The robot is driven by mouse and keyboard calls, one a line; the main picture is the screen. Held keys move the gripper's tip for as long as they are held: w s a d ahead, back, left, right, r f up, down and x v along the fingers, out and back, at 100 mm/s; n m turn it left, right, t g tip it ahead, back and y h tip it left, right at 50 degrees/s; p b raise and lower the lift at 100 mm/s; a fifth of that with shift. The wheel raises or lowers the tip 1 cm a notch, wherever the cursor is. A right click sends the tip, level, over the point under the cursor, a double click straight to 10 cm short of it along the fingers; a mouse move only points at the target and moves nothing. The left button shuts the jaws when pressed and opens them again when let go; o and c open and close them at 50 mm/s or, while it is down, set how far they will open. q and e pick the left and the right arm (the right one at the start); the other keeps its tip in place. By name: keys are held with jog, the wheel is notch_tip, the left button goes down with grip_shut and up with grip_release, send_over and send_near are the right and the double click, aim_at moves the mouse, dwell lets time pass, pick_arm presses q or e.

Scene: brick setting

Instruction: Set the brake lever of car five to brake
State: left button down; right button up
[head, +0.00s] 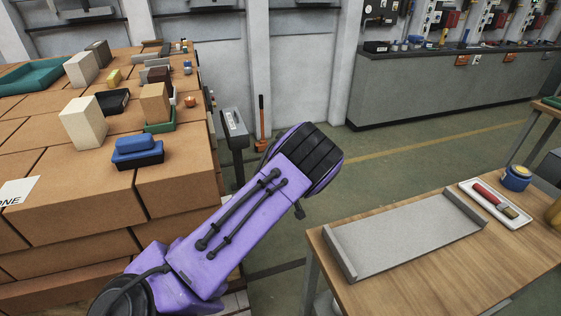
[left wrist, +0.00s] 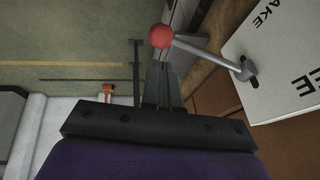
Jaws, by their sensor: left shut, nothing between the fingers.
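In the left wrist view a brake lever with a red ball knob (left wrist: 160,36) reaches left from its pivot (left wrist: 245,71). The pivot sits at the edge of a white plate (left wrist: 285,50) with cut-off black letters, "AKE" near the top and "EE" lower down. My left gripper (left wrist: 161,68) is shut and empty, its fingertips close below the knob in the picture. I cannot tell whether they touch it. In the head view my purple left arm hides this gripper and the lever. No car number five is readable. My right gripper is not in view.
Stacked brown bricks (head: 60,220) with loose blocks and trays on top stand left; a plate there reads "ONE" (head: 16,191). A wooden bench (head: 400,285) with a grey tray (head: 410,240) is at right. Floor lies between.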

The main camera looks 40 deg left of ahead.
pick_arm(q)
notch_tip(320, 180, down, 5)
jog(key=shift+w+d+r+b, duration=0.15)
jog(key=shift+b, duration=1.05)
jog(key=shift+d, duration=0.1)
jog(key=w+d+r+p, duration=0.1)
jog(key=w+d+r, duration=0.3)
jog(key=d+r, duration=0.3)
jog(key=shift+r+p, duration=0.3)
jog(key=shift+r, duration=1.85)
jog(key=shift+w, duration=0.1)
